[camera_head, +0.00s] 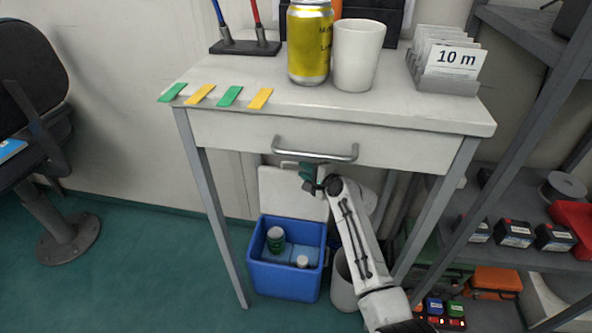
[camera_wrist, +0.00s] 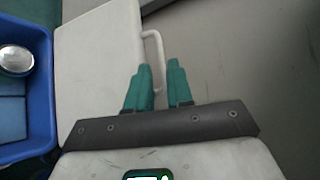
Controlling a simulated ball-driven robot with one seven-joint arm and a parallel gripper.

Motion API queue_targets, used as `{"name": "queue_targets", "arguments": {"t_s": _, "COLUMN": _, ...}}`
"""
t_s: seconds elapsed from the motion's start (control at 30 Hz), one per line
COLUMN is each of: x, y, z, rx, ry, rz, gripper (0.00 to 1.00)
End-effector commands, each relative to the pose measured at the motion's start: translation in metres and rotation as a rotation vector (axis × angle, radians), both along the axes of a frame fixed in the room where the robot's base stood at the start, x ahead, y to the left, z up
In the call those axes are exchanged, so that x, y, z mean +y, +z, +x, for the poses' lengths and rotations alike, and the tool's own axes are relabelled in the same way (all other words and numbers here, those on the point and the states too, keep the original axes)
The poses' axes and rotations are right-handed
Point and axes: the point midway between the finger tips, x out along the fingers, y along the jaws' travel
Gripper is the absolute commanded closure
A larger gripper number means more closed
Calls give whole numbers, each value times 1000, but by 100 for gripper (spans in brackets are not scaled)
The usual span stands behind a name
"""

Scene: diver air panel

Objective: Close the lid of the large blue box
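The large blue box (camera_head: 285,279) stands on the floor under the white table, with its lid (camera_head: 280,183) raised upright at the back. A can and a smaller item lie inside on blue packs. The wrist view shows the box (camera_wrist: 47,75) at the left edge and the white lid (camera_wrist: 98,65) with a thin white handle (camera_wrist: 161,62) on its side. My gripper (camera_head: 307,172) is at the lid's upper part, under the drawer. Its green fingers (camera_wrist: 159,64) are apart, and the handle's end appears between them. I cannot tell whether they touch it.
The white table (camera_head: 420,108) with a drawer handle (camera_head: 316,152) is close above my gripper. A table leg (camera_head: 215,215) stands left of the box. A white bin (camera_head: 342,285) is just right of the box. Grey shelves (camera_head: 490,255) with small boxes fill the right.

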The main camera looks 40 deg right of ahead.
Motion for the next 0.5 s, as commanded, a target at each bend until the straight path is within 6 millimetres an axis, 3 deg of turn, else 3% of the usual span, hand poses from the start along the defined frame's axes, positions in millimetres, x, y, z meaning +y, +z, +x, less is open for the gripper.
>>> {"name": "queue_targets", "arguments": {"t_s": 0.2, "x": -3, "y": -11, "z": 34, "rx": -1, "ry": 1, "rz": -1, "gripper": 79}}
{"name": "queue_targets", "arguments": {"t_s": 0.5, "x": -4, "y": -13, "z": 49, "rx": 0, "ry": 1, "rz": -2, "gripper": 79}}
